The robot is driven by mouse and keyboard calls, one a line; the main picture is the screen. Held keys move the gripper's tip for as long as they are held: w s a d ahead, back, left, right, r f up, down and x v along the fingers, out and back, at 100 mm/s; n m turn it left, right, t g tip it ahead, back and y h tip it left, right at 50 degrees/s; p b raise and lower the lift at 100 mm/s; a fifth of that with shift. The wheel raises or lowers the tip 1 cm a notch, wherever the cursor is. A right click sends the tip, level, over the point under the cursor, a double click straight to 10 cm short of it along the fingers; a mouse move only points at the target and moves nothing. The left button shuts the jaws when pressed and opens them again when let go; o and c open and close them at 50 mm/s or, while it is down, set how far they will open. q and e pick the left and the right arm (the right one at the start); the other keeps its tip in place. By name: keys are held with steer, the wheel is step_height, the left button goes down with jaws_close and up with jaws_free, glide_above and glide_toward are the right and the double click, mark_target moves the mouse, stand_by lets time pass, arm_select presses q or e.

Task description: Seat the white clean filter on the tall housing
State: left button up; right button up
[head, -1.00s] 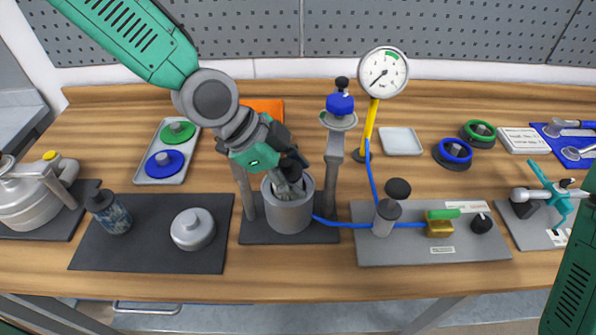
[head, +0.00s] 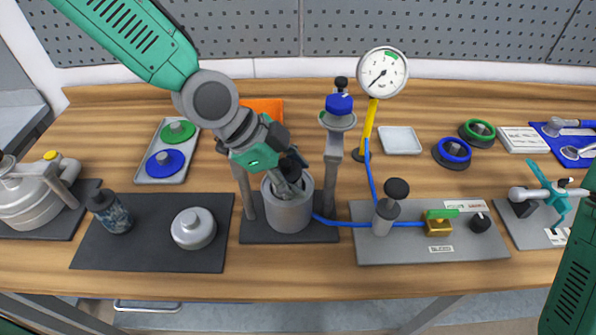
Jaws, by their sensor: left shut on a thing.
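The tall grey housing (head: 289,214) stands open-topped on a dark base plate between two grey posts. My left gripper (head: 291,184) points down into its mouth, with the fingertips inside the rim. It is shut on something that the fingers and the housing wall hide. I cannot make out the white filter there. A dark, mottled cylinder (head: 114,214) with a dark cap stands on the black mat at left, apart from the gripper. My right gripper is not in view; only a green part of my right arm shows at the lower right edge.
A round grey lid (head: 193,229) lies on the black mat (head: 150,258). A blue-knobbed post (head: 338,120) and a yellow-stemmed gauge (head: 382,73) stand close right of my left gripper. A blue hose (head: 345,222) runs from the housing to a valve plate (head: 400,248). A tray (head: 150,174) holds green and blue rings.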

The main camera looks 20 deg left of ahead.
arm_select(q)
steer(key=o, duration=1.5)
steer(key=shift+c, duration=0.2)
steer(key=shift+a, duration=0.1)
steer(key=v, duration=1.1)
steer(key=shift+r, duration=0.35)
steer(key=shift+a, duration=0.1)
steer(key=shift+a, duration=0.1)
